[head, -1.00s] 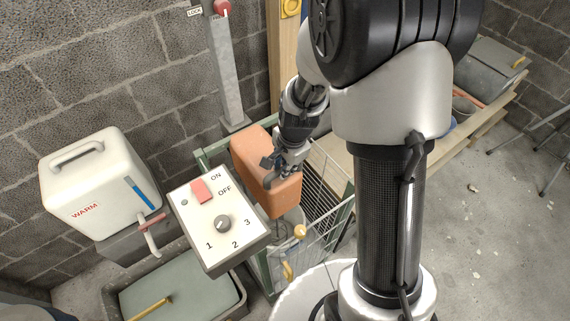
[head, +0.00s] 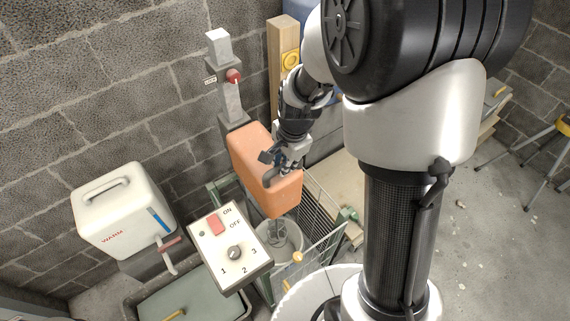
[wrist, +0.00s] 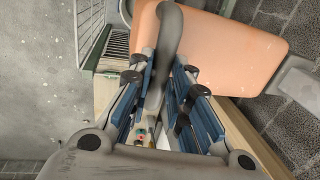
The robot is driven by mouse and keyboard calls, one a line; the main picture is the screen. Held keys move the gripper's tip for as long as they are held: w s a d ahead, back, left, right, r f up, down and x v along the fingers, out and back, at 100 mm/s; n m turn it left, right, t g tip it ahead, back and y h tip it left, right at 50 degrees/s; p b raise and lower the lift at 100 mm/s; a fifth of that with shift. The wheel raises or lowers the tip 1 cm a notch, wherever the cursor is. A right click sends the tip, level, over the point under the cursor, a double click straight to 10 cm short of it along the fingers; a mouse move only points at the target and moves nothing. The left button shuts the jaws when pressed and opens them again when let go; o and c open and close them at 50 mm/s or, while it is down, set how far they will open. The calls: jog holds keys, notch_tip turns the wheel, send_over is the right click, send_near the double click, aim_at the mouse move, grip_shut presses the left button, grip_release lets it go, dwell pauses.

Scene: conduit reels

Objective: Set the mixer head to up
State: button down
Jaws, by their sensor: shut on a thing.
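The mixer head (head: 255,165) is an orange block, tilted, in the middle of the head view; it fills the top right of the wrist view (wrist: 215,50). A whisk (head: 277,230) hangs under it, over or in a grey bowl (head: 292,240); how deep it reaches is unclear. A dark grey curved handle (wrist: 167,38) stands off the head. My gripper (head: 276,173) is at this handle, and its fingers (wrist: 160,80) are shut on it from both sides. The head's hinge is not clearly seen.
A control box (head: 230,247) with a red switch and dial stands front left of the mixer. A wire guard (head: 322,215) stands right of the bowl. A cream warmer box (head: 122,210) is at left. A post with a red knob (head: 234,76) stands behind.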

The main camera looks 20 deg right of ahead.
notch_tip(320, 180, up, 5)
jog(key=shift+w+f+p, duration=0.1)
jog(key=shift+f+p, duration=0.1)
jog(key=shift+p, duration=0.9)
jog(key=shift+w+r, duration=0.1)
jog(key=shift+w, duration=0.05)
jog(key=c, duration=1.9)
grip_release()
jog(key=o, duration=0.3)
jog(key=shift+s, duration=0.2)
jog(key=shift+o, duration=0.6)
